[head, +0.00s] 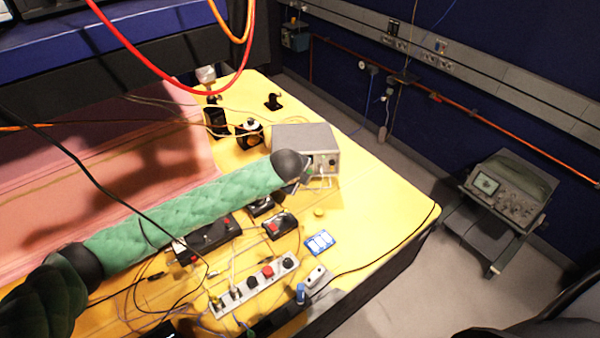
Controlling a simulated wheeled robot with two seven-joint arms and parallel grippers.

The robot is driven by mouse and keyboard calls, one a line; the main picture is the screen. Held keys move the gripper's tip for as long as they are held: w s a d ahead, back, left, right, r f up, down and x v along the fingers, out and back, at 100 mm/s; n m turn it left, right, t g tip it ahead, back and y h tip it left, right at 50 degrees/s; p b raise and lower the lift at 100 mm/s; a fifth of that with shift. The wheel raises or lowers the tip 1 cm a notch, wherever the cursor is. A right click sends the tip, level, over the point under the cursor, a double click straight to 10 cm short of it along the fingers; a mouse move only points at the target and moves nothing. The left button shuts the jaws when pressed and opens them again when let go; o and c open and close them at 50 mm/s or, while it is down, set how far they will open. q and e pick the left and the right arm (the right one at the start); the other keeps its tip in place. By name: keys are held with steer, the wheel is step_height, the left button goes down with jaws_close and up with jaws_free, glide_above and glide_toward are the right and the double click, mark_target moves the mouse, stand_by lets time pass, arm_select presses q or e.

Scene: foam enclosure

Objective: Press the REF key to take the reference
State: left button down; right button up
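A grey instrument box (307,137) stands on the yellow table, its light front panel facing right and toward the front. A REF key cannot be made out on it at this size. My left arm, in a green quilted sleeve, reaches in from the left and ends in a dark rounded wrist. My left gripper (298,183) is beyond that wrist, close to the lower front of the box, and covers part of the panel. Whether it touches the panel, and whether its fingers are open, I cannot tell. My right gripper is not in view.
The yellow table (375,215) carries a power strip (255,284), a blue-and-white card (320,242), small black boxes and loose cables. Red and orange cables hang above. A trolley with an oscilloscope (503,192) stands on the right. The table's right corner is mostly clear.

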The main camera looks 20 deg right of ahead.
arm_select(q)
steer(key=shift+w+d, duration=0.1)
steer(key=shift+w, duration=0.5)
steer(key=shift+f, duration=0.1)
steer(key=shift+w, duration=0.1)
steer(key=shift+s+p, duration=0.25)
steer(key=shift+p, duration=0.1)
steer(key=shift+s+p, duration=0.3)
steer(key=shift+s, duration=0.2)
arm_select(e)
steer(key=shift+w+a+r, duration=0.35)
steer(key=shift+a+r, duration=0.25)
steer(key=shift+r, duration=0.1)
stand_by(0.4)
